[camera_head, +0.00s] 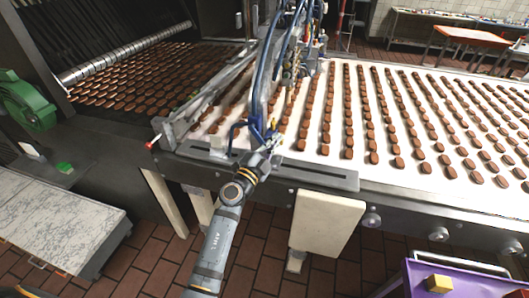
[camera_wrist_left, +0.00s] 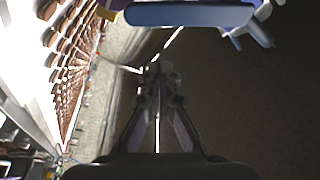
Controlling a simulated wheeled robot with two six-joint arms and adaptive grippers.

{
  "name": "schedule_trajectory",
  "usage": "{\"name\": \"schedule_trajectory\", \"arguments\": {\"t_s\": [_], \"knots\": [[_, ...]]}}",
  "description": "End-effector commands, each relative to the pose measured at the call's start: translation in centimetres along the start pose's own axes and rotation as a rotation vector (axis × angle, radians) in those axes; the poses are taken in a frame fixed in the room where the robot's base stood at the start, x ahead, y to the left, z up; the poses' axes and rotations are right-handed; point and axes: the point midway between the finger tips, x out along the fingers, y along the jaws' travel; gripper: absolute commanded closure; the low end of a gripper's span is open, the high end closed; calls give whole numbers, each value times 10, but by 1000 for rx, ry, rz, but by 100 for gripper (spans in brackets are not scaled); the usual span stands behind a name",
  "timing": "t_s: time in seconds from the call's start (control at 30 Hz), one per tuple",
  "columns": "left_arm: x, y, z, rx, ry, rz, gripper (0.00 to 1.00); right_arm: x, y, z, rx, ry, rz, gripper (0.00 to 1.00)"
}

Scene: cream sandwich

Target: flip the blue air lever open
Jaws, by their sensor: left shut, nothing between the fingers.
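Blue parts (camera_head: 258,130) show on the depositor frame at the near edge of the conveyor, just beyond my left gripper. I cannot tell in the head view which of them is the air lever. In the left wrist view a long rounded blue bar (camera_wrist_left: 190,14), likely the lever, lies across the top of the picture, cut off by its edge. My left gripper (camera_head: 272,140) reaches up to this frame and is shut and empty. Its fingertips (camera_wrist_left: 157,72) show below the blue bar, apart from it in the picture; contact is not clear. My right gripper is not in view.
The white conveyor (camera_head: 335,135) carries rows of brown biscuits. Blue hoses (camera_head: 270,60) hang down the depositor. A marble-topped cabinet (camera_head: 50,215) stands left, a purple cart (camera_head: 450,280) with a yellow block lower right. Brick floor is open between them.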

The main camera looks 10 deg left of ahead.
Motion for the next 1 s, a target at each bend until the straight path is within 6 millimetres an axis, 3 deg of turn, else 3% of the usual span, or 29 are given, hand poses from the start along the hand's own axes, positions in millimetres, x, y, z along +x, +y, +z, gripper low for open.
{"name": "schedule_trajectory", "arguments": {"t_s": [0.03, 0.1, 0.3, 1.0], "knots": [[-6, 5, 14, 6, -2, 3, 100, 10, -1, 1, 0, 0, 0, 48], [-10, 4, 24, 5, -2, 2, 100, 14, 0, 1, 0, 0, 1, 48], [-15, 2, 38, 3, -1, 1, 100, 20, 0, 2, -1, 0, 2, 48], [-17, 1, 41, 56, -2, 20, 100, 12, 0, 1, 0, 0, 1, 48]]}}
